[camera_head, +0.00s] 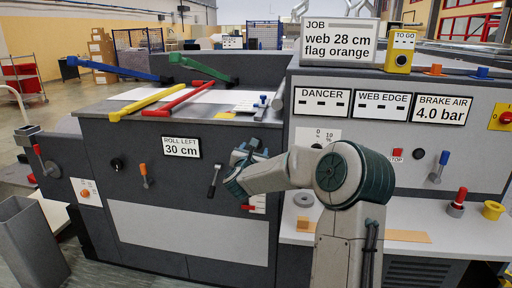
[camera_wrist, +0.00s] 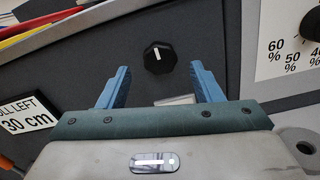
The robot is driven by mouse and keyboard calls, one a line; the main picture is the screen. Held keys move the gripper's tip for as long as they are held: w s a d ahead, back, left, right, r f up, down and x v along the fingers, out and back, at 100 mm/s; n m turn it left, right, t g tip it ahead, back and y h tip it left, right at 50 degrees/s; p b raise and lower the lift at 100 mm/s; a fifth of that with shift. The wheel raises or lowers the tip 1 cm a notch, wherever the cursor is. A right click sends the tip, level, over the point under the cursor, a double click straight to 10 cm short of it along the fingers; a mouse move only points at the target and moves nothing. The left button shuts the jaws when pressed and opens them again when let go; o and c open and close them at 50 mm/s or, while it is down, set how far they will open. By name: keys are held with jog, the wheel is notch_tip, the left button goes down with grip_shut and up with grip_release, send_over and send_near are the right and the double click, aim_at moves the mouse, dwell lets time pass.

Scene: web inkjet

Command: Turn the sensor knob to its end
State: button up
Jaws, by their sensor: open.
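A black faceted knob (camera_wrist: 158,57) with a white pointer mark sits on the dark machine panel in the wrist view. Its pointer is close to upright in that picture. A pale label (camera_wrist: 174,100) below it is partly hidden by my gripper, so I cannot read whether it names the sensor. My gripper (camera_wrist: 160,70) is open and empty, its blue fingers to either side of the knob in the picture, apart from it. In the head view my gripper (camera_head: 243,165) is in front of the panel, right of the ROLL LEFT sign, and largely covers this spot.
A percent dial (camera_wrist: 302,42) is at the right. The ROLL LEFT 30 cm sign (camera_head: 181,147) and a black-handled lever (camera_head: 214,180) are left of my gripper. Another black knob (camera_head: 117,164) is further left. Coloured bars (camera_head: 155,100) lie on the machine top.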

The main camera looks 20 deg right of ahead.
jog(key=shift+x, duration=1.75)
jog(key=c, duration=1)
